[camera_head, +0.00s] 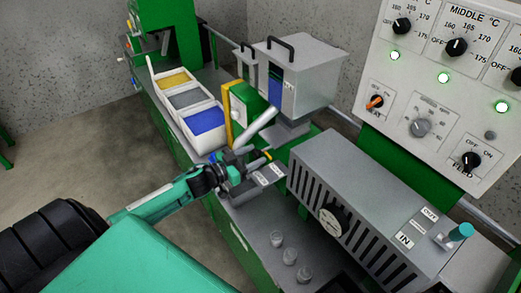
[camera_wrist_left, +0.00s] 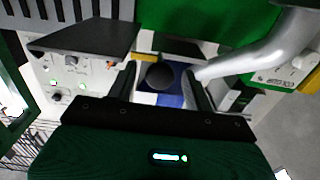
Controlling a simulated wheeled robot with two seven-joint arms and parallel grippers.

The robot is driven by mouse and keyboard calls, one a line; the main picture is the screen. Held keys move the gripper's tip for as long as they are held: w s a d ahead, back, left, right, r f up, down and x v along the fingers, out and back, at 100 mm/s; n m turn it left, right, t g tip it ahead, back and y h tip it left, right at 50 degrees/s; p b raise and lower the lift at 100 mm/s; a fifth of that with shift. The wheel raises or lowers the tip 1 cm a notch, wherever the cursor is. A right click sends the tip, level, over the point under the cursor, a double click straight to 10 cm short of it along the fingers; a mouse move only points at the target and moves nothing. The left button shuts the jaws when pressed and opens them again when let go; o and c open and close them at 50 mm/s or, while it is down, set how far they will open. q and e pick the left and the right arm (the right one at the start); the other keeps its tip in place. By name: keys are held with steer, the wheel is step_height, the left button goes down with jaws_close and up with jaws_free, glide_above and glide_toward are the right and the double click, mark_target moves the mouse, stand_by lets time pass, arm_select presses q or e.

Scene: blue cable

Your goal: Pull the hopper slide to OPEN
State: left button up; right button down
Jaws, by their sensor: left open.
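The grey hopper (camera_head: 290,80) with a black top handle and a blue window stands on the green machine. Below it, small label plates (camera_head: 268,175) lie by my left gripper (camera_head: 243,165); their text is too small to read. In the left wrist view, my left gripper (camera_wrist_left: 160,84) is open, with one finger on each side of a round black knob (camera_wrist_left: 160,76). The knob looks like the slide's handle. I cannot tell whether the fingers touch it. The slide's plate is mostly hidden by the gripper in the head view. My right gripper is not in view.
A silver tube (camera_head: 262,124) slopes down close to my left gripper; it also curves past the right finger in the left wrist view (camera_wrist_left: 265,50). White bins (camera_head: 187,98) hold yellow, grey and blue material. A slotted grey housing (camera_head: 350,205) and several clear cups (camera_head: 289,256) are nearby.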

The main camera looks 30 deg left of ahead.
arm_select(q)
steer(key=x, duration=0.2)
steer(key=shift+w+d, duration=0.1)
steer(key=shift+w, duration=0.2)
steer(key=shift+w+d+p, duration=0.15)
steer(key=shift+w+p, duration=0.15)
